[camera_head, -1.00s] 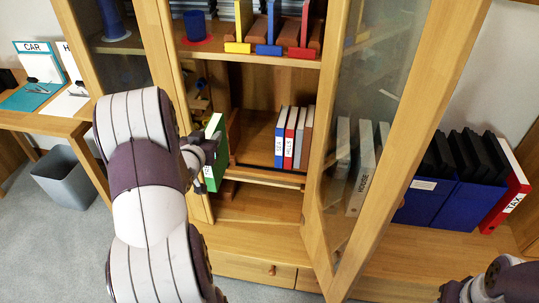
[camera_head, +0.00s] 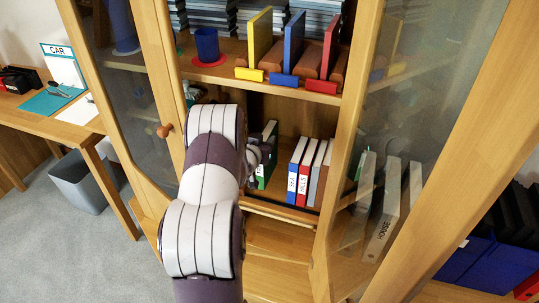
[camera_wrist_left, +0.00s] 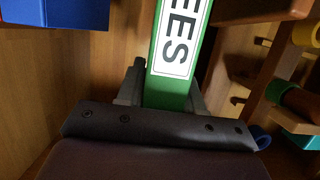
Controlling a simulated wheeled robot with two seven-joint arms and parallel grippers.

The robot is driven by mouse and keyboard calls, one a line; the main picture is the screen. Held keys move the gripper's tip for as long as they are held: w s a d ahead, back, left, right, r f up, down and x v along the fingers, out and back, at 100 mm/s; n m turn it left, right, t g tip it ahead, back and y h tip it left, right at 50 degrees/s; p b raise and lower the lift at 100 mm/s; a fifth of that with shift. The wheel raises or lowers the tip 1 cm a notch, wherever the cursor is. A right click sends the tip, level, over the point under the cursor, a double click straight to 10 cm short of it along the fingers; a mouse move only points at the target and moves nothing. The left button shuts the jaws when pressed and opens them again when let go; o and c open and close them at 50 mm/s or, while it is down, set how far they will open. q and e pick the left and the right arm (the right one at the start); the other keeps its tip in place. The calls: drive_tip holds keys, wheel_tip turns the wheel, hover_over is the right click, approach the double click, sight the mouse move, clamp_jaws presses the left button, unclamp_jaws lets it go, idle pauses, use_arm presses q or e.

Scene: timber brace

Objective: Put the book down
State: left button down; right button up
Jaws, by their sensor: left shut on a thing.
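The green book (camera_head: 267,155) is upright inside the cabinet's lower compartment, at the left of the row of books. My left gripper (camera_head: 262,158) is shut on its spine side. In the left wrist view the green spine with a white label reading "EES" (camera_wrist_left: 178,40) sits between the two fingers of my left gripper (camera_wrist_left: 165,90). Whether the book touches the shelf board (camera_head: 283,208) cannot be told, as my arm hides part of it. My right gripper is not in view.
A blue book (camera_head: 296,168), a red one (camera_head: 306,172) and others stand right of the green book, with a gap between. The open glass door (camera_head: 395,150) is at the right. A shelf above holds a yellow, a blue and a red book and a blue cup (camera_head: 207,45).

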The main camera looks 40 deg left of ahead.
use_arm(q)
drive_tip(key=f, duration=0.1)
drive_tip(key=w+f, duration=0.1)
drive_tip(key=f, duration=0.1)
drive_tip(key=w+f, duration=0.1)
drive_tip(key=f, duration=0.1)
drive_tip(key=shift+a, duration=0.15)
drive_tip(key=shift+b, duration=0.3)
drive_tip(key=shift+s+f, duration=0.1)
drive_tip(key=shift+f, duration=0.1)
drive_tip(key=c, duration=0.7)
unclamp_jaws()
